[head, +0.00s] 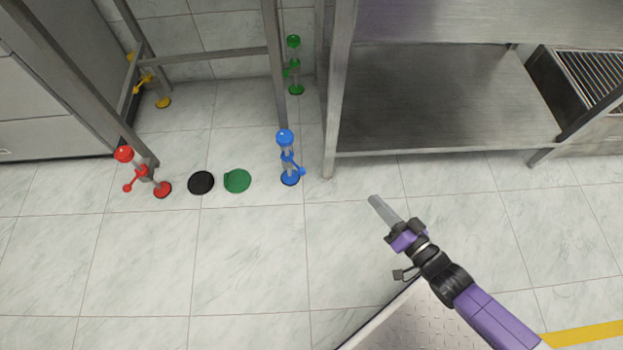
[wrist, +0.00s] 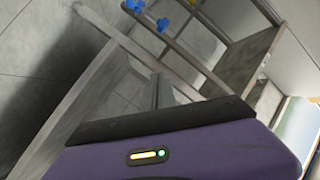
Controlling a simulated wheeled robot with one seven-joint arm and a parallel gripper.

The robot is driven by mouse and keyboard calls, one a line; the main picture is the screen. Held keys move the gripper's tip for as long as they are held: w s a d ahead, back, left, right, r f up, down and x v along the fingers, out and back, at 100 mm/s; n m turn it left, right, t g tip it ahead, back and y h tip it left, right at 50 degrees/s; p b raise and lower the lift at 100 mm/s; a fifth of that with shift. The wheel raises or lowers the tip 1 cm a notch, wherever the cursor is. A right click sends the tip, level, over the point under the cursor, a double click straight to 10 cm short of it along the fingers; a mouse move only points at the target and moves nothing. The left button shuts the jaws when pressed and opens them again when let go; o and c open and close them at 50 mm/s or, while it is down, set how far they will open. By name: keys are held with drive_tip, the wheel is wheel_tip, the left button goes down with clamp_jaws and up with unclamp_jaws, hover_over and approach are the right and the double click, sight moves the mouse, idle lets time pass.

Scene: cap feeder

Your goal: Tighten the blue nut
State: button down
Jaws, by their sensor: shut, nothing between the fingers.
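The blue nut (head: 289,157) sits midway up a short clear post with a blue top and a blue base, standing on the floor by a metal table leg. A small blue arm sticks out low on its right side. My gripper (head: 373,199) is shut and empty, right of the blue post and apart from it. In the wrist view, blue parts (wrist: 162,24) show small at the top, beyond my fingers (wrist: 158,90); I cannot tell which one is the nut.
Similar red (head: 143,175), yellow (head: 154,84) and green (head: 294,65) posts stand by the other table legs. A black disc (head: 201,182) and a green disc (head: 237,181) lie on the floor. A metal shelf (head: 430,100) stands at the back right. The floor in front is clear.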

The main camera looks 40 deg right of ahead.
drive_tip(key=w+f+m+h+b, duration=0.2)
drive_tip(key=w+f+m+b, duration=0.6)
drive_tip(key=w+f+m, duration=0.6)
wheel_tip(320, 180, down, 6)
drive_tip(key=w, duration=0.2)
drive_tip(key=shift+w+f+h, duration=0.25)
drive_tip(key=shift+w+h, duration=0.05)
drive_tip(key=shift+w, duration=0.05)
drive_tip(key=shift+d, duration=0.1)
